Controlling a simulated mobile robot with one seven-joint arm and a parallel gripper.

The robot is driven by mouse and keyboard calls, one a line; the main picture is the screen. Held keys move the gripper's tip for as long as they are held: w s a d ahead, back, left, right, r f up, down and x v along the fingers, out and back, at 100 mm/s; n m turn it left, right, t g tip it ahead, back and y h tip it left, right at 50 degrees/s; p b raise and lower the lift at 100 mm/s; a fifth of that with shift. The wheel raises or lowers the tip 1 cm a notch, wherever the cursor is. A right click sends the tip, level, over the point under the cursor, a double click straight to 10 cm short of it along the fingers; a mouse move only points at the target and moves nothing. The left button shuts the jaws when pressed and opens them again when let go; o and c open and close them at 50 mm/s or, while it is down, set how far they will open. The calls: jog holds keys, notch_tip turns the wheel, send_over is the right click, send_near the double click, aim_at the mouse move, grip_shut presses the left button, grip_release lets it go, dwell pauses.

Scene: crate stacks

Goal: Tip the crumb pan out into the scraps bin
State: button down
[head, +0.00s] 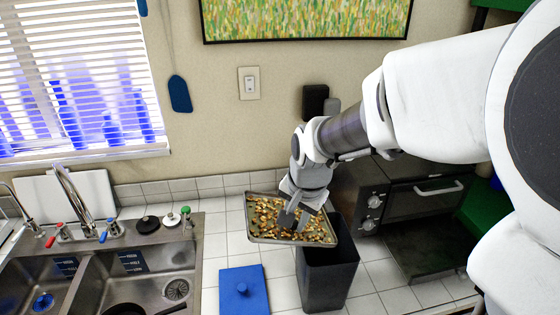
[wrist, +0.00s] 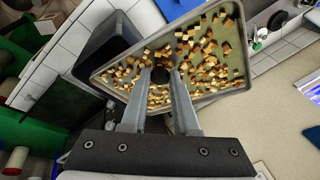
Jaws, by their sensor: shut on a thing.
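The crumb pan (head: 262,241) is a grey rectangular tray strewn with many golden-brown bread cubes, held above the counter. My gripper (head: 293,221) reaches down into it from above. In the wrist view, my gripper's fingers (wrist: 163,76) are shut on a dark knob or grip in the pan (wrist: 238,88). The cubes lie spread over its floor; I see none falling. The scraps bin (head: 326,278) is a tall dark open-topped container on the tiles. The pan overlaps its left side in the head view. Its opening (wrist: 97,47) shows beside the pan in the wrist view; its contents are hidden.
A toaster oven (head: 425,198) stands right of the bin. A blue lidded box or board with a knob (head: 243,292) lies left of the bin. A double sink (head: 110,275) is farther left. The tiled wall (head: 205,184) is behind.

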jog(key=shift+w+d+y, duration=0.1)
jog(key=shift+y, duration=0.2)
jog(key=shift+d+f+b, duration=0.2)
jog(key=shift+f+b, duration=0.05)
jog(key=shift+b, duration=0.7)
jog(key=d+y+b, duration=0.1)
jog(key=y+b, duration=0.1)
jog(key=b, duration=0.1)
jog(key=d+y+b, duration=0.1)
jog(key=b, duration=0.2)
jog(key=shift+w+d+r+m+y, duration=0.15)
jog(key=shift+r+m+y, duration=0.25)
jog(key=shift+w+d+r+g+y+b, duration=0.1)
jog(key=shift+d+r+g+y+b, duration=0.05)
jog(key=shift+d+r+y+b, duration=0.35)
jog(key=shift+w+d+r+g+y+b, duration=0.15)
jog(key=shift+d+y+b, duration=0.1)
jog(key=shift+d+y, duration=0.35)
jog(key=shift+d+r+m+y, duration=0.3)
jog(key=shift+d+r+y, duration=0.15)
jog(key=shift+y, duration=0.35)
